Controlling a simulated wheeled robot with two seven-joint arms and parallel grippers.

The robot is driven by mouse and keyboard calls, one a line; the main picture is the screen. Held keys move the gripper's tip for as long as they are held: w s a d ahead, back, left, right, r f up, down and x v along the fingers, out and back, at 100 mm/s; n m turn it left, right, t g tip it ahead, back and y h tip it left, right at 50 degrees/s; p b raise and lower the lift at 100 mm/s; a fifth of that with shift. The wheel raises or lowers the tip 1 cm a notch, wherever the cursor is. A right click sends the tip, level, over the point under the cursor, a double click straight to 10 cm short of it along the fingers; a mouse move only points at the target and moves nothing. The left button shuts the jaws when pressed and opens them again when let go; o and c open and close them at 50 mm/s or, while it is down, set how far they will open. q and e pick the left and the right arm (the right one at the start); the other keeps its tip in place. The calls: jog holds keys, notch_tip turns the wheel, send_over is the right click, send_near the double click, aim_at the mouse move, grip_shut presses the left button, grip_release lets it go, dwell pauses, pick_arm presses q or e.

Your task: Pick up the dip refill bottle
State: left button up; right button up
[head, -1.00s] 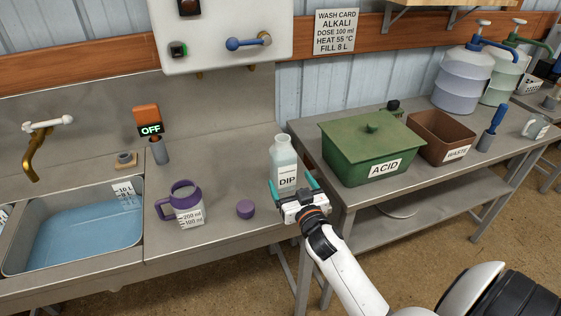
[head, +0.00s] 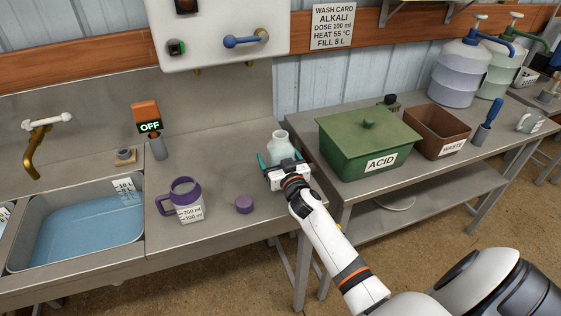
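The dip refill bottle (head: 280,146) is a pale, translucent bottle standing upright near the right end of the sink counter. Its neck and upper body show in the head view; its label and lower part are hidden behind my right gripper. My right gripper (head: 284,160) is in front of the bottle, with one teal finger to its left and one to its right. The fingers are apart and look wider than the bottle, so it appears open around it. Contact cannot be made out. My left gripper is not in view.
A sink (head: 80,235) holds blue liquid. To the right, a green ACID box (head: 365,146) and brown WASTE bin (head: 437,133) stand on another table.

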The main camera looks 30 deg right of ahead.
jog(key=shift+r, duration=0.1)
jog(key=c, duration=1.4)
jog(key=shift+r, duration=0.1)
jog(key=shift+r+p, duration=0.5)
jog(key=shift+r, duration=4.35)
